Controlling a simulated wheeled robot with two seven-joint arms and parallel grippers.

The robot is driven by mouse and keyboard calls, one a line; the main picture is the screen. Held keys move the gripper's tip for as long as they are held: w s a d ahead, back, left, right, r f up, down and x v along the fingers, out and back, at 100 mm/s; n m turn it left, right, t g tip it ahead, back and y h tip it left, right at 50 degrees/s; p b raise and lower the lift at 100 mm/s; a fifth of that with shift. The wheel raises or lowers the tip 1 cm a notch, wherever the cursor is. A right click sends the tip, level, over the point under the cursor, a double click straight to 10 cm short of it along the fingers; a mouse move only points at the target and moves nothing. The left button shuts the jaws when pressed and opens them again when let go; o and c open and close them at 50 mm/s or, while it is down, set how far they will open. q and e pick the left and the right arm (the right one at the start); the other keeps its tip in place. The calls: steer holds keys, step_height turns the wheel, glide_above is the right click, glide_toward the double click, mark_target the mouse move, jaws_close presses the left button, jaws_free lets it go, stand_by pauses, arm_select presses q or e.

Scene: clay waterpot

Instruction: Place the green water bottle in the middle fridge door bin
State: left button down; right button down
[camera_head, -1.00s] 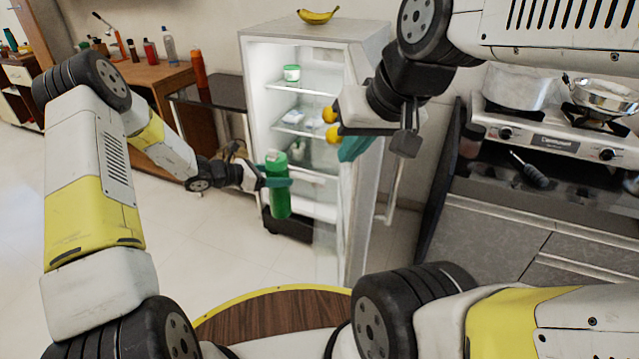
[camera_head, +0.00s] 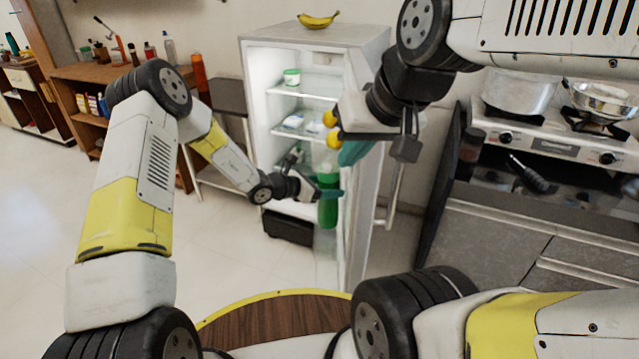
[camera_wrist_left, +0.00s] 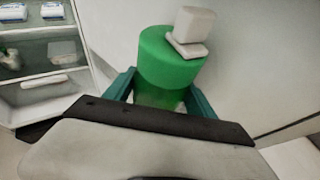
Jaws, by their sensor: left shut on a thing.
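The green water bottle (camera_head: 327,206) is upright in my left gripper (camera_head: 330,194), in front of the open fridge (camera_head: 258,95) near the inner side of its door (camera_head: 362,200). In the left wrist view the bottle (camera_wrist_left: 170,62) has a white cap, and the teal fingers of my left gripper (camera_wrist_left: 160,95) are around it. The fridge door's inner face is beside the bottle; the middle door bin is not clear to see. My right gripper (camera_head: 345,140) is at the upper part of the door, with teal fingertips showing; whether it touches the door is unclear.
Fridge shelves (camera_head: 300,90) hold a small green-lidded jar (camera_head: 291,77) and packages. Bananas (camera_head: 318,20) lie on top of the fridge. A stove (camera_head: 560,130) with pots stands at the right. A wooden counter (camera_head: 120,75) with bottles is at the left.

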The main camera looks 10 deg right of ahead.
arm_select(q)
steer(key=f, duration=0.4)
steer(key=shift+d+f, duration=0.1)
steer(key=shift+d, duration=0.2)
steer(key=shift+f, duration=0.1)
steer(key=c, duration=0.6)
jaws_free()
steer(key=shift+f, duration=0.15)
